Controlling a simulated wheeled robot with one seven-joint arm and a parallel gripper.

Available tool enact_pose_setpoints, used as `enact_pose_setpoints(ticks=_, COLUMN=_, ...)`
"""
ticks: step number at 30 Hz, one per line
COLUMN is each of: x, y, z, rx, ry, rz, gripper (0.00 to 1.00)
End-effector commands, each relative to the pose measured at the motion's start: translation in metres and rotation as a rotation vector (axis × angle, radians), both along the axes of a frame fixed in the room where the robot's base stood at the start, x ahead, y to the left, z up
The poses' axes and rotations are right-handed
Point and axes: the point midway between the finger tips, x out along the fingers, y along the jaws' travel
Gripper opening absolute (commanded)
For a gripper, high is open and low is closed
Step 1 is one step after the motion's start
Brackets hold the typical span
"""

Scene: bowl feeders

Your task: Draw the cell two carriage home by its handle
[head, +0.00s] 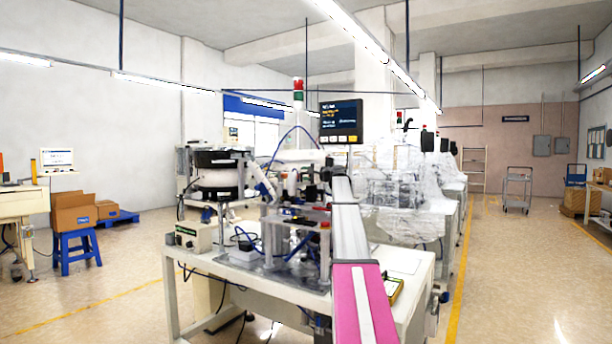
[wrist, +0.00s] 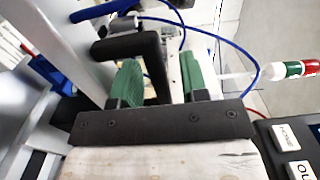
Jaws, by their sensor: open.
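In the wrist view a black bent handle (wrist: 156,75) reaches between my gripper's two green finger pads. My gripper (wrist: 161,64) is open, with one pad on each side of the bar. The bar looks nearer the left pad, with a wider gap to the right pad; whether it touches the left pad I cannot tell. The carriage body behind the handle is mostly hidden by my gripper and I cannot make it out. In the head view my arm covers that part of the bench, and my gripper is not clearly visible.
A black panel with white buttons (wrist: 286,137), one marked HOME, sits close at the right in the wrist view. A stack light (wrist: 292,69) and a blue hose (wrist: 222,38) are nearby. A bowl feeder (head: 218,178) stands on the white bench (head: 190,262).

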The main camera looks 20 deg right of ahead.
Motion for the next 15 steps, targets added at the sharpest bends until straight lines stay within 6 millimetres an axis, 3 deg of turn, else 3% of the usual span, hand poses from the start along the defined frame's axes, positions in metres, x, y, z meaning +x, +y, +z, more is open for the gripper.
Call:
enact_pose_setpoints(ticks=1, x=-0.0002, y=0.0000, z=0.0000, rx=0.000, ry=0.000, rz=0.000, gripper=0.40)
enact_pose_setpoints(ticks=2, x=-0.0003, y=-0.0001, z=0.0000, rx=0.000, ry=0.000, rz=0.000, gripper=0.34)
enact_pose_setpoints(ticks=5, x=-0.0002, y=-0.0002, z=0.0000, rx=0.000, ry=0.000, rz=0.000, gripper=0.01)
enact_pose_setpoints(ticks=15, x=-0.0101, y=-0.0074, z=-0.0004, rx=0.000, ry=0.000, rz=-0.001, gripper=0.00)
